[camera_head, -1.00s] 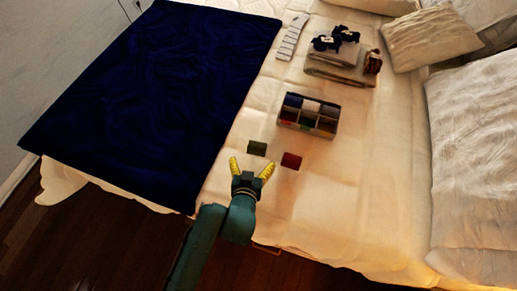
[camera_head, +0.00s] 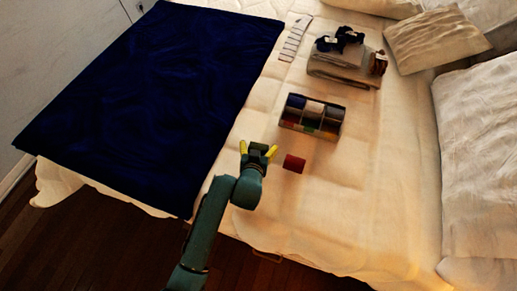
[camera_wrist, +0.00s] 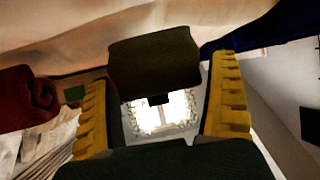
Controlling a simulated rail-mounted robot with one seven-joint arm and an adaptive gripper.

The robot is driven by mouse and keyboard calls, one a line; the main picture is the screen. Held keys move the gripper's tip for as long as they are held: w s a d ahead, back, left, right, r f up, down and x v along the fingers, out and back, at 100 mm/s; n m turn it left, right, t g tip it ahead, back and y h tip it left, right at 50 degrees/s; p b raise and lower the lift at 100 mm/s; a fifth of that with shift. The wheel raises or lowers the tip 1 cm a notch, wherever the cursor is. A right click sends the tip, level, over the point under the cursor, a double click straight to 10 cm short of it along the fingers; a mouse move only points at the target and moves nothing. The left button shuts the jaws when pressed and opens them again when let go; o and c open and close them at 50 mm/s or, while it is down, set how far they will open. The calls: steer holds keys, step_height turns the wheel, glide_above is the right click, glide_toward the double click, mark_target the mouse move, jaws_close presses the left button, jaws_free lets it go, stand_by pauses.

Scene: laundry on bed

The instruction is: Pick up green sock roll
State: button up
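The green sock roll (camera_head: 258,147) lies on the bed between the yellow fingertips of my gripper (camera_head: 258,150) in the head view. In the wrist view the dark green roll (camera_wrist: 155,57) shows at the top middle, between the tips of my gripper (camera_wrist: 162,85). The fingers are spread, with a narrow gap showing on the right side of the roll. Whether the left finger touches it I cannot tell.
A red sock roll (camera_head: 294,164) lies just right of my gripper; it also shows in the wrist view (camera_wrist: 28,97). A divided box (camera_head: 341,119) of sock rolls stands behind. A dark blue blanket (camera_head: 150,100) covers the bed's left. Folded laundry (camera_head: 345,65) lies farther back.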

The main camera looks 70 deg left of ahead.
steer(key=c, duration=0.7)
